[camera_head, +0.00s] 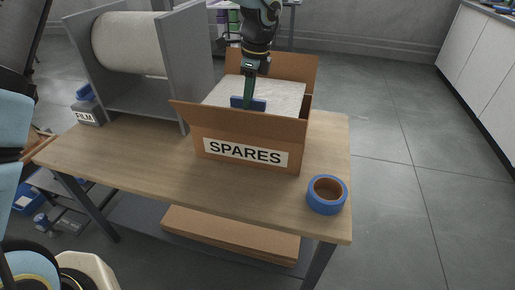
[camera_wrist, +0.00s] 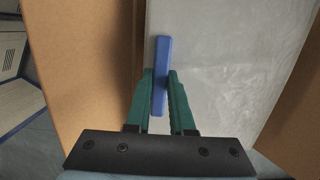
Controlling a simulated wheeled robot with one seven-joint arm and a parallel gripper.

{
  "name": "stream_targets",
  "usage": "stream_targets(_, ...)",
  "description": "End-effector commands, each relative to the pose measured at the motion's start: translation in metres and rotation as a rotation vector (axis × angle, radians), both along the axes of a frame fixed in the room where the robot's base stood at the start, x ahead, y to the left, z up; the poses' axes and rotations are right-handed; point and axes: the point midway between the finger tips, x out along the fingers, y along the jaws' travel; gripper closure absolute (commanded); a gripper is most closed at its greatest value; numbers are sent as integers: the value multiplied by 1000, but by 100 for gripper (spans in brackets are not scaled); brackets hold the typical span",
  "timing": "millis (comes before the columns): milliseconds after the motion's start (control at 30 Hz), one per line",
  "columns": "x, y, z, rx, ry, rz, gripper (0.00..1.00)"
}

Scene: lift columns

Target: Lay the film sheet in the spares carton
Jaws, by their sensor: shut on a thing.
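The spares carton (camera_head: 212,134), a brown open box labelled SPARES, stands on the wooden table with its flaps spread. The pale, translucent film sheet (camera_head: 284,92) lies flat at the carton's opening, between the flaps; it also shows in the wrist view (camera_wrist: 225,60). A blue bar-shaped grip (camera_wrist: 161,60) sits on the sheet near its edge. My gripper (camera_head: 248,101) reaches down from above over the carton. Its green fingers (camera_wrist: 160,88) are closed on the blue grip. How deep the sheet sits in the carton is partly hidden by the front flap.
A grey stand with a large white roll (camera_head: 128,42) fills the table's back left. A grey box labelled FILM (camera_head: 88,116) with a blue item is beside it. A roll of blue tape (camera_head: 326,195) lies at the front right corner. The table's front left is clear.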

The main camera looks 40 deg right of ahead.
Motion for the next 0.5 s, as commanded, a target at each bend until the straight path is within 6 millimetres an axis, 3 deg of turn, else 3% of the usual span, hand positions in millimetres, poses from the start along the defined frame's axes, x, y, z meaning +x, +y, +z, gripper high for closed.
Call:
stream_targets(33, 0, 0, -28, 0, 0, 0, 100)
stream_targets(100, 0, 0, -41, 0, 0, 0, 100)
stream_targets(500, -1, 1, -85, 4, 1, 0, 100)
